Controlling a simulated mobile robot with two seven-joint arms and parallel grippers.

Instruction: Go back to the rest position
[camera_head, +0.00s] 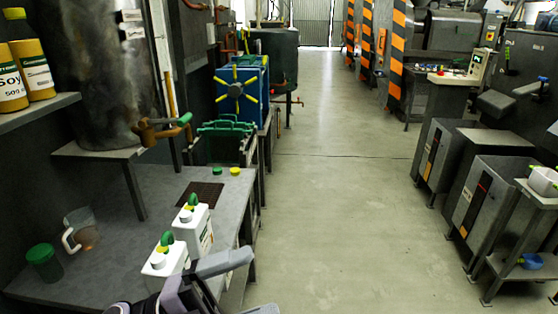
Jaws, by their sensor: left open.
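My left gripper (238,283) is at the bottom of the head view, over the front edge of the grey worktable (125,200). Its light grey fingers are spread apart and point right, with nothing between them. The lower finger is partly cut off by the picture edge. One white jug with a green handle (166,262) stands on the table just behind and left of the gripper, and the gripper partly hides it. A second white jug (193,225) stands behind the first. I cannot tell whether the gripper touches the nearer jug. My right gripper is not in view.
A clear measuring jug (82,230) and a green-lidded container (44,262) stand on the table's left. Green and yellow caps (235,171) lie at its far end. A blue filter press (241,92) stands beyond. Machines (490,205) line the right. The aisle floor (345,200) is clear.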

